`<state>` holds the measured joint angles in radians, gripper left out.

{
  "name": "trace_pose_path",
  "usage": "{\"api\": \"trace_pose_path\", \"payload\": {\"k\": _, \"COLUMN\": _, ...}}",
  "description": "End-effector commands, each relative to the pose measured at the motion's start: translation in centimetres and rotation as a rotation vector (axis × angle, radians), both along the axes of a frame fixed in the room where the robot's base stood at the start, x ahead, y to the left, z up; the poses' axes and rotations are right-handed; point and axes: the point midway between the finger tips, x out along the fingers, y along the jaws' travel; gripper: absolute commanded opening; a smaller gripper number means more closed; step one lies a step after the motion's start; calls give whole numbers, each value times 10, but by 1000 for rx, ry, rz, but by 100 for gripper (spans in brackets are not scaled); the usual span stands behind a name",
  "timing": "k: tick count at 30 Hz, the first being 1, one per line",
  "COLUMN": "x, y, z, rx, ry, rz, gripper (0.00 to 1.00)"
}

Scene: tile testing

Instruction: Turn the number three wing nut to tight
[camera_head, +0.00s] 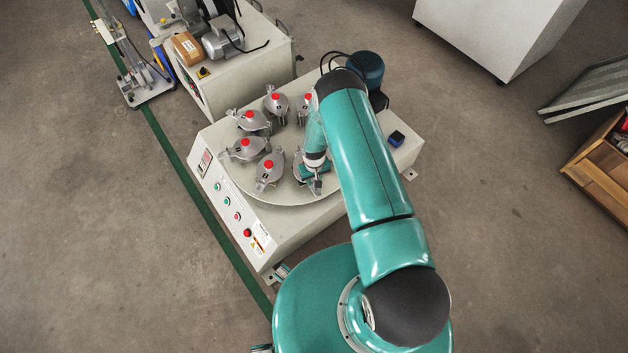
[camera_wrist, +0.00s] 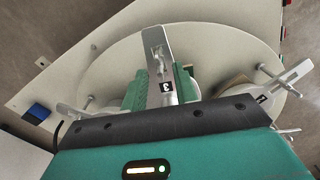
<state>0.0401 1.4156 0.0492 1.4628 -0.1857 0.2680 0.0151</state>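The number three clamp (camera_wrist: 157,45) is a pale metal bar with a black "3" label (camera_wrist: 167,86), in the middle of the wrist view. A small metal piece, apparently its wing nut (camera_wrist: 160,66), sits on the bar. My gripper (camera_wrist: 161,72) is over this clamp, with one green finger on each side of the bar. The fingers stand apart and I see no clear grip on the nut; contact is unclear. In the head view my gripper (camera_head: 314,172) is at the right front of the round turntable (camera_head: 285,200), and my arm hides part of the clamp.
Several other clamped pots with red tops, such as one (camera_head: 269,173) at the front, ring the turntable. A second labelled clamp (camera_wrist: 262,97) lies close right in the wrist view. A blue motor (camera_head: 367,68) stands behind. The machine's control panel (camera_head: 232,205) faces front left.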

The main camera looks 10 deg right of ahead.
Motion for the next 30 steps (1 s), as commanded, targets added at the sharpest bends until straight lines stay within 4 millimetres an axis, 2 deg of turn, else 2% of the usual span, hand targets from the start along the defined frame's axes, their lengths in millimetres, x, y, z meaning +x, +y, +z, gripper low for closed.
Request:
{"api": "trace_pose_path", "payload": {"k": 4, "x": 0, "y": 1, "z": -12, "rx": 0, "ry": 1, "rz": 0, "gripper": 29}}
{"api": "trace_pose_path", "payload": {"k": 12, "x": 0, "y": 1, "z": -13, "rx": 0, "ry": 0, "rz": 0, "gripper": 29}}
{"api": "trace_pose_path", "payload": {"k": 13, "x": 0, "y": 1, "z": -13, "rx": 0, "ry": 0, "rz": 0, "gripper": 27}}
{"api": "trace_pose_path", "payload": {"k": 17, "x": 0, "y": 1, "z": -13, "rx": 0, "ry": 0, "rz": -1, "gripper": 2}}
{"api": "trace_pose_path", "payload": {"k": 18, "x": 0, "y": 1, "z": -13, "rx": 0, "ry": 0, "rz": -1, "gripper": 0}}
{"api": "trace_pose_path", "payload": {"k": 30, "x": 0, "y": 1, "z": -13, "rx": 0, "ry": 0, "rz": -39, "gripper": 0}}
